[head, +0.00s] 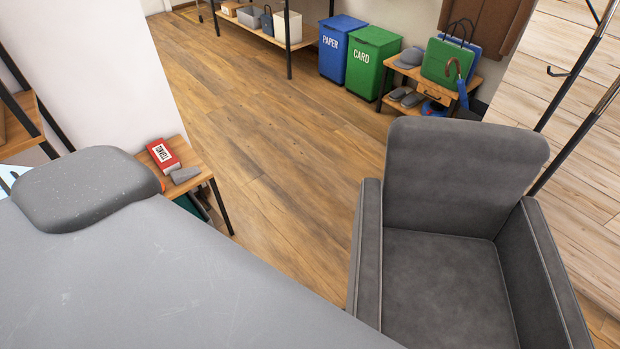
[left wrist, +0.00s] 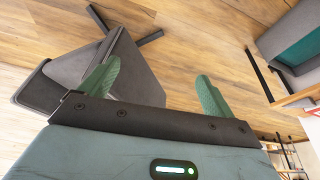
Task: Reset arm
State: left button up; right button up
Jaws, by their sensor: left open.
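My left gripper (left wrist: 158,70) shows in the left wrist view. Its two green fingers are spread wide apart and nothing is between them. Beyond the fingers is the plank floor, with a dark grey angular shape behind the left finger that I cannot identify. Neither gripper shows in the head view, so my right gripper is out of sight. The task names no separate object.
A grey armchair (head: 440,285) stands at the right. A small wooden table (head: 206,178) holds a red box (head: 163,155). Blue (head: 341,50) and green (head: 372,60) bins stand beside a low bench (head: 455,92). The floor between is clear.

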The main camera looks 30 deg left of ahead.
pick_arm(q)
jog(key=shift+w+d+f+t+h+p, duration=0.1)
jog(key=shift+w+d+f+t+h, duration=0.15)
jog(key=shift+w+f+t, duration=0.5)
jog(key=shift+w+d+f+t+h+p, duration=0.15)
jog(key=shift+w+d+f+t, duration=0.15)
jog(key=shift+f+t, duration=0.5)
jog(key=shift+w+d+f+t+h+p, duration=0.1)
jog(key=shift+w+d+f+t+h, duration=0.3)
jog(key=shift+t, duration=0.65)
jog(key=shift+w+a, duration=0.1)
jog(key=shift+w, duration=0.05)
